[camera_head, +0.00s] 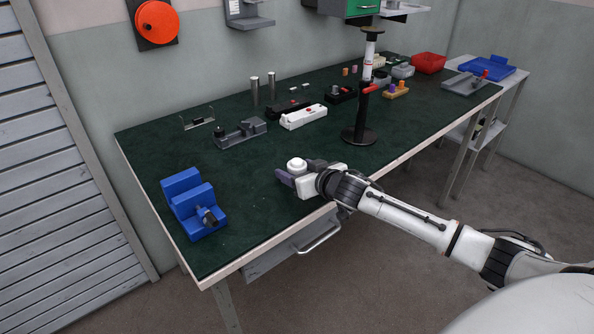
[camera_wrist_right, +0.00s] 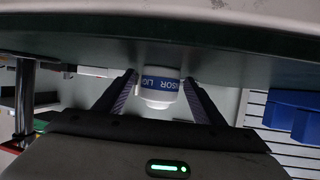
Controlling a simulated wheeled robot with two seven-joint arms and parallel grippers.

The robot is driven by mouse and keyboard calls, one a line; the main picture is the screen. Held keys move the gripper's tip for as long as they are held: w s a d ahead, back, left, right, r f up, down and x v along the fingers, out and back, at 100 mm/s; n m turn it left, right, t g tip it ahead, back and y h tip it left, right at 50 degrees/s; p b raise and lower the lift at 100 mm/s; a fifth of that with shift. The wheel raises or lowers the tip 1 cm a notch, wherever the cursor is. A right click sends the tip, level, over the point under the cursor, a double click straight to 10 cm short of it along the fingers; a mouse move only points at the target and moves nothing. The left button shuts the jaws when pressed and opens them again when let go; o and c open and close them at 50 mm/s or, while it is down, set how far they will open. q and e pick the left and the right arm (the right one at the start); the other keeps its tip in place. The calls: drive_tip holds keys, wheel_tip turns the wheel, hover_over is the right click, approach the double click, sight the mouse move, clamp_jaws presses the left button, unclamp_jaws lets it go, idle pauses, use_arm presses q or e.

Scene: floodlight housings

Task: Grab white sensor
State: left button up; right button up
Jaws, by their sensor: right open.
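The white sensor (camera_head: 296,164) is a small round white piece standing on the green table top near its front edge. In the right wrist view, which looks upside down, the sensor (camera_wrist_right: 159,92) has a blue band with lettering and a domed end. My right gripper (camera_head: 300,171) reaches in from the right, low over the table. Its jaws are open, with one finger on each side of the sensor; the right wrist view shows the gripper (camera_wrist_right: 159,82) with gaps beside the sensor. My left gripper is not in view.
A blue vise-like block (camera_head: 194,207) stands left on the table. A grey fixture (camera_head: 240,133), a white housing (camera_head: 303,117) and two metal cylinders (camera_head: 255,91) are behind. A black post stand (camera_head: 359,136) rises right of the gripper. Bare table lies left of the sensor.

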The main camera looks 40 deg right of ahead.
drive_tip(key=c, duration=1.3)
drive_tip(key=shift+r, duration=0.15)
drive_tip(key=shift+c, duration=0.6)
